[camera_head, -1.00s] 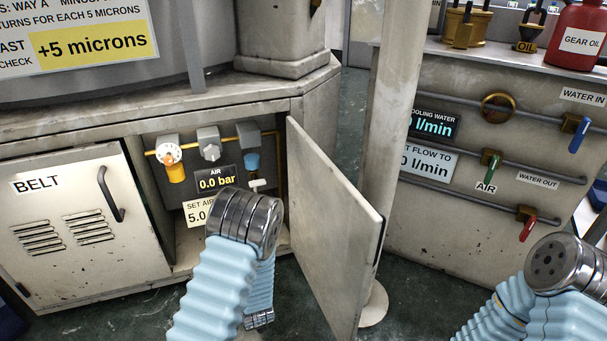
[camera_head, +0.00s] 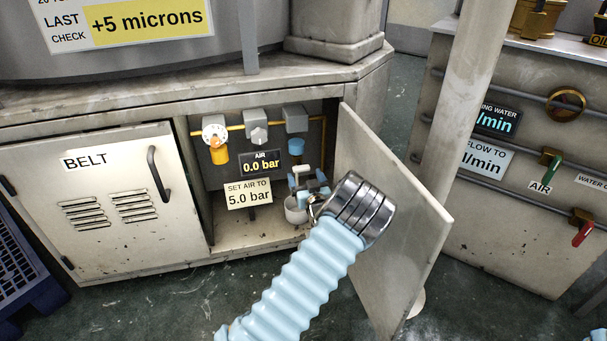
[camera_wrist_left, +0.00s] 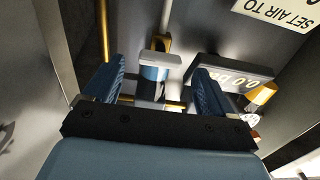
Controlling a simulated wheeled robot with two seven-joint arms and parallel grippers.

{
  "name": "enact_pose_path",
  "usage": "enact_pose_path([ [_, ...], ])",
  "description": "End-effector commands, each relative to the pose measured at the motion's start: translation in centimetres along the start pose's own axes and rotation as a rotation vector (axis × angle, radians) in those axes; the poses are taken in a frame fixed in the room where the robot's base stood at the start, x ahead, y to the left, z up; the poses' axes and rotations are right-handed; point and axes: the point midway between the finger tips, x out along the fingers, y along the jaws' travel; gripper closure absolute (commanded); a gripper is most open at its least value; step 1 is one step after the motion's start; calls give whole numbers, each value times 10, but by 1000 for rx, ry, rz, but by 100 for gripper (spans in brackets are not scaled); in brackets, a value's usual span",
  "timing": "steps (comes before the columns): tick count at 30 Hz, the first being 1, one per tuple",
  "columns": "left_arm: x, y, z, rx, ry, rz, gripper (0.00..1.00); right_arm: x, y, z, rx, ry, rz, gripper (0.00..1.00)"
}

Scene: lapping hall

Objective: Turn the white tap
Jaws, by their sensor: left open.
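The white tap (camera_head: 302,170) is a small white handle below the blue bowl (camera_head: 296,147), inside the open cabinet. In the left wrist view the tap (camera_wrist_left: 160,60) is a pale bar in front of a brass fitting, between my spread fingers. My left gripper (camera_head: 308,183) is open and empty at the cabinet opening, just below the tap; it also shows in the left wrist view (camera_wrist_left: 158,76). I cannot tell whether a finger touches the tap. My left wrist hides part of the cabinet's right side. My right gripper is not in view.
The air display (camera_head: 261,163) reads 0.0 bar, above a sign (camera_head: 249,194) saying set air to 5.0 bar. A white gauge (camera_head: 215,130) is at left. The open cabinet door (camera_head: 400,215) stands close right of my left wrist. A BELT door (camera_head: 95,205) is shut.

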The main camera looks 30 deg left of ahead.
Motion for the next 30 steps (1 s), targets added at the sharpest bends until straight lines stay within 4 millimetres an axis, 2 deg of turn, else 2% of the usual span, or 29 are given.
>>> enact_pose_path([
  [3, 19, 0, 1, 0, 1, -1, 15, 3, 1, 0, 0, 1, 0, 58],
  [6, 29, 0, 1, 0, 0, 0, 15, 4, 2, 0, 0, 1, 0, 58],
  [17, 35, 0, 0, 1, -1, 1, 15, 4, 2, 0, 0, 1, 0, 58],
  [28, 35, 0, 0, 0, -1, 1, 70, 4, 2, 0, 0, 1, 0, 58],
  [30, 35, 0, 0, 1, -1, 1, 71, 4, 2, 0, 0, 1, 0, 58],
])
